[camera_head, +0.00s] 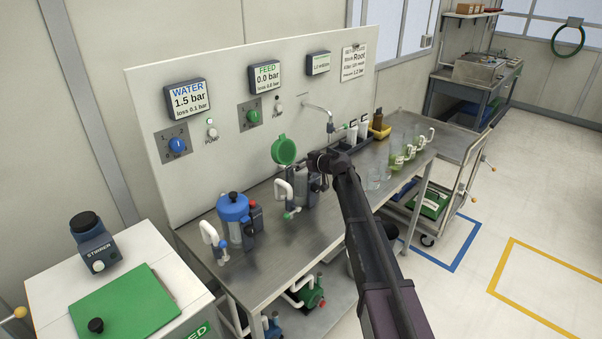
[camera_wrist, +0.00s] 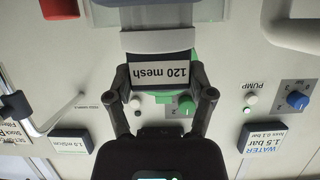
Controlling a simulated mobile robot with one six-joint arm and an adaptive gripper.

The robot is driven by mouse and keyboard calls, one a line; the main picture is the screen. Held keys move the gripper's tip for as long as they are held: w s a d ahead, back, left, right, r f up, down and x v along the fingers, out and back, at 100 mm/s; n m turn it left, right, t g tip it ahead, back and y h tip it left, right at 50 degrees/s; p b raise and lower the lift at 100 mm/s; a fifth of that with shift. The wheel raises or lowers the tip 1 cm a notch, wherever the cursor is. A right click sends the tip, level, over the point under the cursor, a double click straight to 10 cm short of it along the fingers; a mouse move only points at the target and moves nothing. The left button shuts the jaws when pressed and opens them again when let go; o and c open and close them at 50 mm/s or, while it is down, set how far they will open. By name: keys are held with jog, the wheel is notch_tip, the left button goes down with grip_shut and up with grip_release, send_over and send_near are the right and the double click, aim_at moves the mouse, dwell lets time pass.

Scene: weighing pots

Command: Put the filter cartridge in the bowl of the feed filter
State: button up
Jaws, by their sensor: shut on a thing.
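My gripper (camera_head: 322,165) is above the bench, over or just right of the feed filter (camera_head: 302,188), whose green lid (camera_head: 284,150) is swung up. In the wrist view, my gripper (camera_wrist: 164,92) is shut on the filter cartridge (camera_wrist: 160,71), with its pale "120 mesh" label between the two fingers. The label reads upside down there, and a light grey band lies beyond it. In the head view the arm and gripper largely hide the cartridge. I cannot tell whether its end is inside the bowl or above it.
The water filter (camera_head: 234,212) with its blue lid stands left of the feed filter. The gauge panel (camera_head: 220,125) rises behind. A thin tap (camera_head: 320,108) projects from it. The bench front is mostly clear.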

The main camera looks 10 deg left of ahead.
jog(key=shift+f+b, duration=0.75)
jog(key=shift+f, duration=0.4)
jog(key=shift+a+f, duration=0.1)
jog(key=shift+f, duration=0.05)
jog(key=o, duration=1.3)
jog(key=shift+r, duration=0.3)
jog(key=p+v, duration=0.4)
jog(key=v, duration=0.8)
jog(key=shift+s+f, duration=0.1)
